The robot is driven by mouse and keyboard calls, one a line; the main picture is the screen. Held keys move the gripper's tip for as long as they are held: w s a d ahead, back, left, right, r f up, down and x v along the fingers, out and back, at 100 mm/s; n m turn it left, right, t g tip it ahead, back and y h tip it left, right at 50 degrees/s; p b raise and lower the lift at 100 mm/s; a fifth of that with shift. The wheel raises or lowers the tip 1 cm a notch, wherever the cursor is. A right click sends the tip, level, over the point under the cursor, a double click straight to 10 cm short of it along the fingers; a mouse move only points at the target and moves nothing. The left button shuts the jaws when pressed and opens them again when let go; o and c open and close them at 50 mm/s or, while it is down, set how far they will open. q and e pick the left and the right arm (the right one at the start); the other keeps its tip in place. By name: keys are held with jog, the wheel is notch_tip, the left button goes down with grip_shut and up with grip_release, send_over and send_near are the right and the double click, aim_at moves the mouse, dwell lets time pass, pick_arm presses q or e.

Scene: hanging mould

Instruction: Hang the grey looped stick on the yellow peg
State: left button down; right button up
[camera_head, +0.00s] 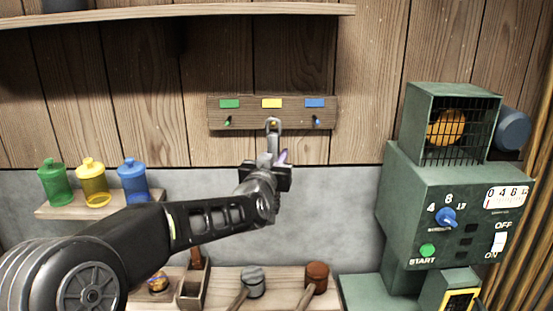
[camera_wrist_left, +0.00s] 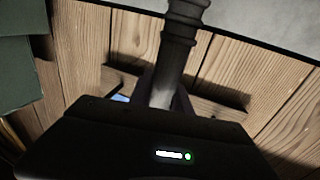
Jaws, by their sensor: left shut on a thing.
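The grey looped stick (camera_head: 273,141) is upright in my left gripper (camera_head: 270,168), with its loop at the top. My left gripper is shut on the stick below the loop. The yellow peg (camera_head: 273,122) is on the wooden peg board (camera_head: 250,111), under the yellow label (camera_head: 271,103). The loop overlaps the peg in the head view; I cannot tell whether it is around the peg or in front of it. In the left wrist view the ribbed grey stick (camera_wrist_left: 179,42) runs up from the jaws, with the board (camera_wrist_left: 215,105) behind. My right gripper is not in view.
Green (camera_head: 227,121) and blue (camera_head: 317,122) pegs flank the yellow one. A green machine (camera_head: 420,190) stands at the right. Coloured jars (camera_head: 92,185) stand on a small shelf at the left. Mallets (camera_head: 316,278) lie on the bench below. A wooden shelf (camera_head: 180,15) runs above.

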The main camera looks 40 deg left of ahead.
pick_arm(q)
jog(key=w+a+f+b, duration=0.1)
jog(key=w+a, duration=0.3)
jog(key=w, duration=0.1)
jog(key=shift+w+a+f, duration=0.2)
jog(key=shift+w+a, duration=0.1)
jog(key=shift+a, duration=0.1)
dwell(0.5)
dwell(0.6)
